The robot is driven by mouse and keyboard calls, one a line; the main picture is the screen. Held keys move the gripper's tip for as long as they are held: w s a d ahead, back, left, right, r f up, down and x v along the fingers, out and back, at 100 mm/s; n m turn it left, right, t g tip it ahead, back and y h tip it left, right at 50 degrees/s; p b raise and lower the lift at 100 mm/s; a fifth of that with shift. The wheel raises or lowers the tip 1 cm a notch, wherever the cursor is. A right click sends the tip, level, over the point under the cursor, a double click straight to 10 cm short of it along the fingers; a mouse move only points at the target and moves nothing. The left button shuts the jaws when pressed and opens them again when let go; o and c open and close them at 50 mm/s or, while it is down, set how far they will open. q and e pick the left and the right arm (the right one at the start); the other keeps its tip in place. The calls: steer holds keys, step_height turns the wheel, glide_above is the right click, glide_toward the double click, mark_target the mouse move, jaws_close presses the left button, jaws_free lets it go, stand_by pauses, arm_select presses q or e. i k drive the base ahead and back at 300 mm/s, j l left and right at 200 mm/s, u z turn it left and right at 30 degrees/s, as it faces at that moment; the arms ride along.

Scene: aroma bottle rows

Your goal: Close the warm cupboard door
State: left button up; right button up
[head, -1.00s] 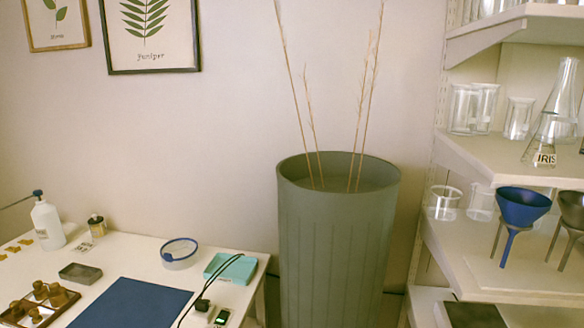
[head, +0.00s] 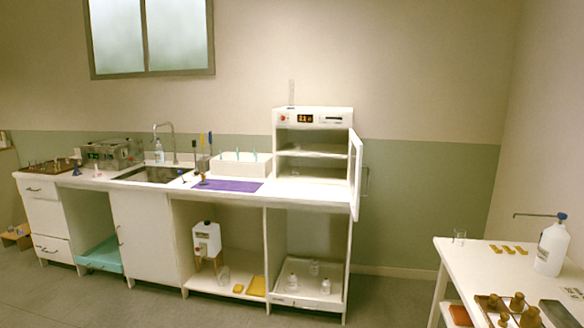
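In the head view the warm cupboard (head: 313,116) is a white box with a small display on top. It stands on the right end of the long white counter along the back wall. Its door (head: 356,175) is hinged on the right side and stands wide open, seen nearly edge-on, with a handle (head: 366,181) on its outer face. The inside shows a shelf and looks empty. Neither of my grippers is in view.
The counter bears a sink (head: 153,174), a purple mat (head: 227,185) and a white rack (head: 241,164). A white table (head: 480,258) with a white bottle (head: 551,246) stands at the right. The grey floor (head: 390,306) between counter and table is clear.

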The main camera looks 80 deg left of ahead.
mark_target(358, 170)
steer(key=i+j+u, duration=0.1)
steer(key=j+u, duration=0.15)
steer(key=u, duration=0.2)
steer(key=i+j+u, duration=0.15)
steer(key=u, duration=0.25)
steer(key=i+j+u, duration=0.2)
steer(key=u, duration=0.25)
steer(key=i+j+u, duration=0.1)
steer(key=u, duration=0.3)
steer(key=i+u, duration=0.25)
steer(key=u, duration=0.2)
steer(key=i+l+u, duration=0.2)
steer(key=i, duration=0.3)
steer(key=i+u, duration=0.15)
steer(key=i, duration=0.35)
steer(key=i+l+u, duration=0.2)
steer(key=i, duration=0.25)
steer(key=i+l+u, duration=0.15)
steer(key=i+l, duration=0.7)
steer(key=i, duration=0.25)
steer(key=k+j, duration=0.2)
steer(key=k, duration=0.2)
steer(key=k+j+u, duration=0.1)
steer(key=k, duration=0.25)
steer(key=i+l, duration=0.35)
